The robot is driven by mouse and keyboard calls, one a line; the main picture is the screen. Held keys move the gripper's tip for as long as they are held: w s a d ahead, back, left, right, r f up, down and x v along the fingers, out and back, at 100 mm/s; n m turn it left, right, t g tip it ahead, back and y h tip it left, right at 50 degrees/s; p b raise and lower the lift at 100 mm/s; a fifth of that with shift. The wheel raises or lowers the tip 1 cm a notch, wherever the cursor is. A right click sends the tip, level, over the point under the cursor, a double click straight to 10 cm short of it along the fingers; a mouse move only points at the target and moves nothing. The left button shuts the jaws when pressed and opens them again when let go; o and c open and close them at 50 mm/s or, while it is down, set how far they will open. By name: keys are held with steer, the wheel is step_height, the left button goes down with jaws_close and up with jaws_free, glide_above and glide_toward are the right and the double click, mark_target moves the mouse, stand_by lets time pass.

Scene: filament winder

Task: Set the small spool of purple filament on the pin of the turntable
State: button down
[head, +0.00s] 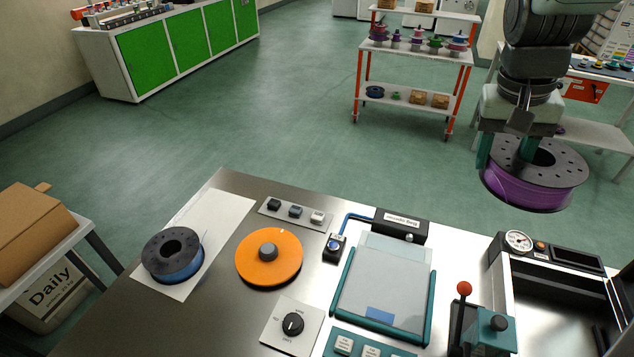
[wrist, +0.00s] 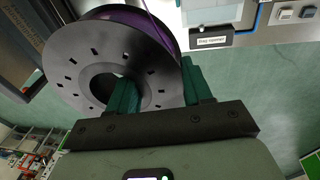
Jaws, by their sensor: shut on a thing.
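My gripper (head: 503,150) is at the upper right in the head view, shut on the purple spool (head: 536,190). The spool has dark flanges and hangs in the air beyond the bench's far right part, above the floor. In the wrist view, the two teal fingers (wrist: 158,88) grip the spool (wrist: 88,62), one finger at its centre hole and one outside its rim. The turntable is an orange disc (head: 287,262) with a grey pin (head: 268,250) at its centre, bare, left of the middle of the bench. It is far left of my gripper.
A blue spool (head: 187,268) lies on a white sheet (head: 222,212) left of the turntable. A teal-railed glass-topped unit (head: 390,282), a red-knobbed lever (head: 464,290) and a gauge box (head: 519,242) stand to the right. Three buttons (head: 295,211) sit behind the turntable, a dial (head: 292,324) in front.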

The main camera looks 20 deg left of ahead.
steer(key=w+a+f+n, duration=0.15)
steer(key=a+f, duration=0.35)
steer(key=a, duration=0.6)
steer(key=w+a+f+n, duration=0.15)
steer(key=a+f, duration=0.35)
steer(key=a, duration=0.6)
steer(key=s+a+f+n+y, duration=0.1)
steer(key=s+a+f, duration=0.4)
steer(key=a, duration=0.2)
steer(key=s+a+f+n, duration=0.2)
steer(key=s+a+f, duration=0.2)
steer(key=a, duration=0.4)
steer(key=s+a+f+n+y, duration=0.1)
steer(key=s+a+f, duration=0.4)
steer(key=a, duration=0.2)
steer(key=shift+w+d+f, duration=0.1)
steer(key=shift+w+f, duration=0.05)
steer(key=shift+f, duration=1.3)
steer(key=shift+w+d+f, duration=0.1)
steer(key=shift+f, duration=1.35)
steer(key=shift+f, duration=0.15)
steer(key=shift+c, duration=2)
jaws_free()
